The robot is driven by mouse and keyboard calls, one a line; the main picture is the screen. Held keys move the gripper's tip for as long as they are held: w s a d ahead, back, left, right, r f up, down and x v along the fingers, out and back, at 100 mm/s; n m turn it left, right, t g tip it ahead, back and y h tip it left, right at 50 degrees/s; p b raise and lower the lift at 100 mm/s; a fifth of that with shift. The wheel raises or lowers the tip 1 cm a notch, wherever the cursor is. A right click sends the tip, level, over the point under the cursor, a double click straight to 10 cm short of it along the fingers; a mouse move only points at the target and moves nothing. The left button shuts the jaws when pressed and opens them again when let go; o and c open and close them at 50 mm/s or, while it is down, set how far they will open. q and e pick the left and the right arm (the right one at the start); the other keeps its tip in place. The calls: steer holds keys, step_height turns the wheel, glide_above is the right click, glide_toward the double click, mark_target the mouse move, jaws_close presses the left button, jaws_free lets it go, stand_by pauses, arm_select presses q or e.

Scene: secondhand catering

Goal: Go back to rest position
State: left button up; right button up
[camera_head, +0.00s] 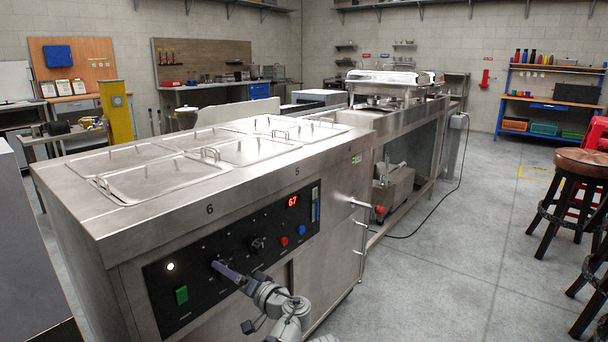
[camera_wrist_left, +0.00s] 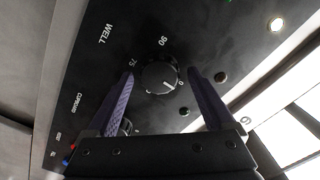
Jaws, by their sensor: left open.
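My left gripper (camera_head: 222,268) is in front of the black control panel (camera_head: 207,293) of the steel counter. In the left wrist view its two purple fingers (camera_wrist_left: 160,77) are apart, one on each side of a round black knob (camera_wrist_left: 157,78) with a white pointer line. The dial lettering near it reads WELL, 75, 90 and 0. I cannot tell whether the fingers touch the knob. In the head view the fingers hide this knob. My right gripper is in neither view.
A second knob (camera_head: 257,243), a green switch (camera_head: 182,295) and a red display (camera_head: 292,201) reading 67 are on the panel. Lidded wells (camera_head: 168,178) cover the counter top. Stools (camera_head: 577,165) stand at the right.

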arm_select(q)
steer(key=shift+f+m, duration=0.15)
steer(key=shift+m, duration=7.45)
steer(key=shift+s, duration=0.1)
